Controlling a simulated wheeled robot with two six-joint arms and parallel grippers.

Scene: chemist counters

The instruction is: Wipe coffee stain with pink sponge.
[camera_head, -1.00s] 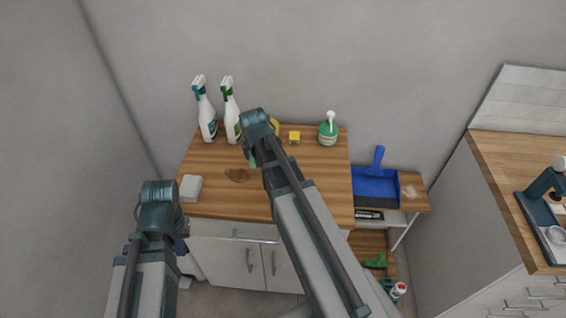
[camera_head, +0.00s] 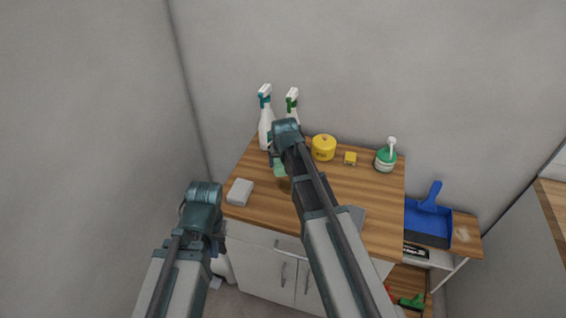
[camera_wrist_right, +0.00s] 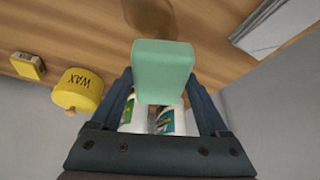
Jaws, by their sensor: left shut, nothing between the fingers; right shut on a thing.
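My right gripper (camera_wrist_right: 163,88) is shut on a mint-green sponge (camera_wrist_right: 163,68), which also shows in the head view (camera_head: 280,169) beside the end of my right arm. No pink sponge is visible. The brown coffee stain (camera_head: 285,185) is on the wooden counter top (camera_head: 360,205), partly hidden by my right arm. In the right wrist view the stain (camera_wrist_right: 160,18) lies just beyond the sponge; whether they touch cannot be told. My left gripper (camera_head: 217,242) is low in front of the counter's left side, shut and empty, mostly hidden by its arm.
Two spray bottles (camera_head: 266,125) stand at the back left. A yellow wax tin (camera_head: 323,148), a small yellow block (camera_head: 350,158) and a green-white pump bottle (camera_head: 386,156) stand along the back. A pale block (camera_head: 240,192) sits front left. A blue dustpan (camera_head: 428,218) is to the right.

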